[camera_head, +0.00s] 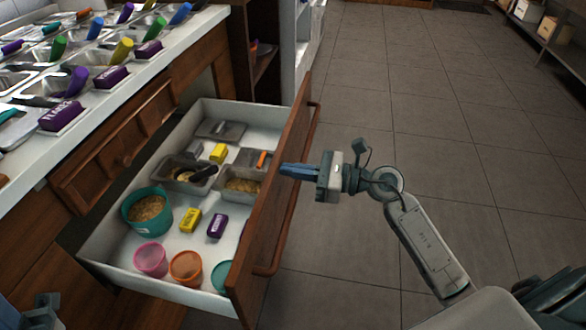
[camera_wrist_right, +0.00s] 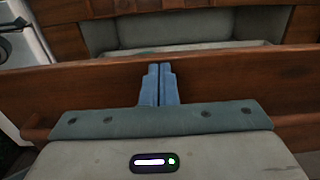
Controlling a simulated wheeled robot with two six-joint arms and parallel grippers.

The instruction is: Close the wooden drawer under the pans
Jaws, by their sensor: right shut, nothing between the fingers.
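The wooden drawer (camera_head: 271,210) is pulled far out from under the counter, with its white inside showing. Its brown front panel also shows in the right wrist view (camera_wrist_right: 230,82). My right gripper (camera_head: 284,170) is shut and empty, with its blue fingertips at the top edge of the drawer front. In the right wrist view the fingers (camera_wrist_right: 157,72) are together and overlap the panel; I cannot tell if they touch it. A bar handle (camera_head: 285,235) runs along the outer face. A part of my left arm shows at the lower left, but its fingers are not clear.
In the drawer are a teal tub (camera_head: 146,212), pink (camera_head: 151,260) and orange (camera_head: 187,268) cups, metal pans and small labelled blocks. Pans with coloured handles stand on the white counter (camera_head: 120,105) above. The tiled floor (camera_head: 430,130) to the right is clear.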

